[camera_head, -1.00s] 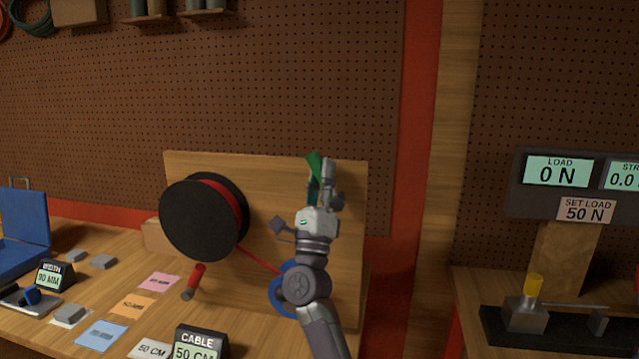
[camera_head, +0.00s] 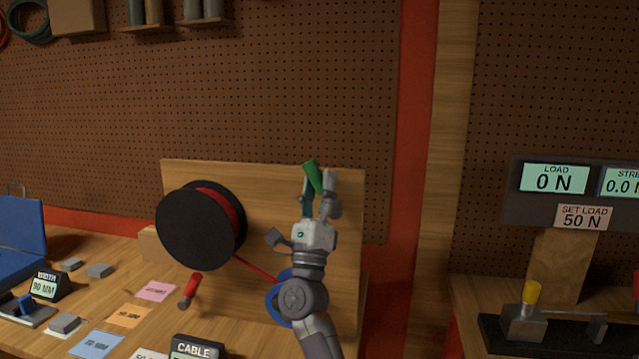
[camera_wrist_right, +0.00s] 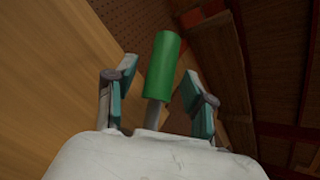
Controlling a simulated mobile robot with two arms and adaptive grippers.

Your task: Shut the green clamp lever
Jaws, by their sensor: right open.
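The green clamp lever (camera_head: 313,177) stands up in front of the wooden backboard, right of the black cable spool, its top leaning slightly left. My right gripper (camera_head: 322,195) is at the lever from below, with its fingers pointing up. In the right wrist view the lever's green grip (camera_wrist_right: 163,66) and thin grey shaft stand between the two open fingers of my right gripper (camera_wrist_right: 161,90), with a gap on each side. The lever's base is hidden behind my gripper. My left gripper is not in view.
The black spool (camera_head: 196,226) with red cable is mounted on the wooden backboard (camera_head: 262,185). A red-handled crank (camera_head: 190,289) sticks out below it. A blue ring (camera_head: 276,300) is partly behind my right arm. Cards and small displays lie on the bench at left.

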